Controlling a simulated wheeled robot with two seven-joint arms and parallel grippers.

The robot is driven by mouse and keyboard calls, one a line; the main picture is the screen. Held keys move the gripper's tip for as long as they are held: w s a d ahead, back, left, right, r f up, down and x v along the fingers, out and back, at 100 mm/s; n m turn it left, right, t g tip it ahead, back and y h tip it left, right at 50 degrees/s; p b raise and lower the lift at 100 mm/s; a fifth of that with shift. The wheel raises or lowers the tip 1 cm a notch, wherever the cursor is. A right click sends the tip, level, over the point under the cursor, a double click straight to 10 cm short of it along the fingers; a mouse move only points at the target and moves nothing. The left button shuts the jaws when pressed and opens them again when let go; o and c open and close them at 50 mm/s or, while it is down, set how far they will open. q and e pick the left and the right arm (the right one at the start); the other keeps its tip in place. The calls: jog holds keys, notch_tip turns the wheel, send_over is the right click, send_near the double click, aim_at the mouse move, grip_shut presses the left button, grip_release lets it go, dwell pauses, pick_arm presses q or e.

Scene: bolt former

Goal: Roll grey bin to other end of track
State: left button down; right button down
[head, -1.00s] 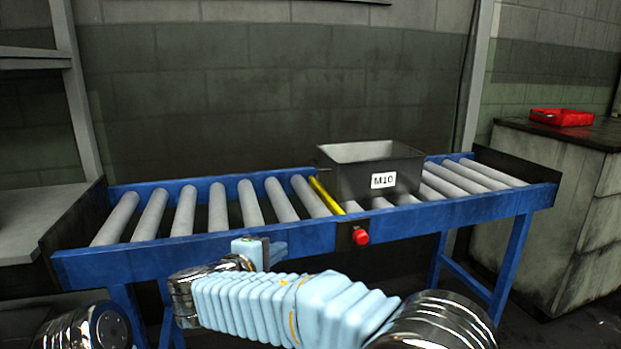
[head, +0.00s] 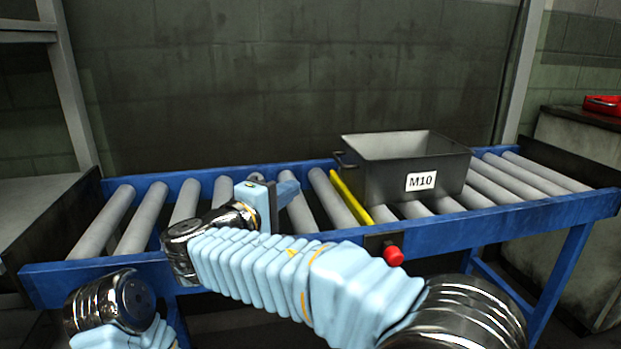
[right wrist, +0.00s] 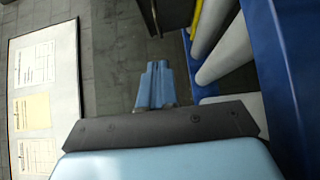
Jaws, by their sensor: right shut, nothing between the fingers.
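The grey bin (head: 385,183), an open dark box with an M10 label and a small handle on its left side, sits on the rollers right of the middle of the blue-framed track (head: 80,275). A yellow bar (head: 350,197) lies across the track just left of the bin. My right gripper (head: 292,184) is in front of the rollers in the picture, left of the yellow bar and apart from the bin. Its light-blue fingers are shut and empty, and they also show in the right wrist view (right wrist: 156,72). My left gripper is out of view.
A red button (head: 393,256) sticks out from the track's front rail below the bin. Bare rollers (head: 105,222) lie at the left end and more at the right. A grey shelf (head: 40,212) adjoins the left end; a cabinet with a red tray (head: 602,104) stands at right.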

jog(key=x, duration=0.8)
jog(key=shift+w+d, duration=0.2)
jog(key=shift+w, duration=0.1)
jog(key=shift+w+d, duration=0.25)
jog(key=shift+d, duration=0.4)
jog(key=shift+w+d, duration=0.25)
jog(key=shift+d, duration=0.45)
jog(key=shift+w+d, duration=0.25)
jog(key=shift+d, duration=0.4)
